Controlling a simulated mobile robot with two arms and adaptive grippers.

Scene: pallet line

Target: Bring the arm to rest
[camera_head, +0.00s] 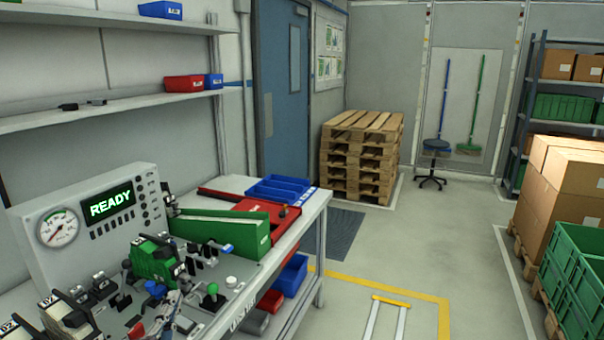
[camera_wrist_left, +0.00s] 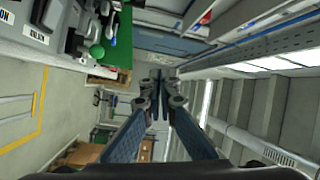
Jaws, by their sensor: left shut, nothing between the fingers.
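My left gripper (camera_head: 170,308) is low at the left in the head view, in front of or over the crowded control bench; its exact height above the bench is hard to tell. In the left wrist view the two fingers of the left gripper (camera_wrist_left: 158,82) come together at the middle of the picture, with nothing between them. The bench (camera_wrist_left: 50,48) with a green round knob (camera_wrist_left: 97,52) lies at upper left there, apart from the fingers. My right gripper is not in view.
A grey panel reading READY (camera_head: 110,203) stands on the bench beside a green box (camera_head: 220,230) and a blue tray (camera_head: 283,188). Shelves (camera_head: 120,108) hang above.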

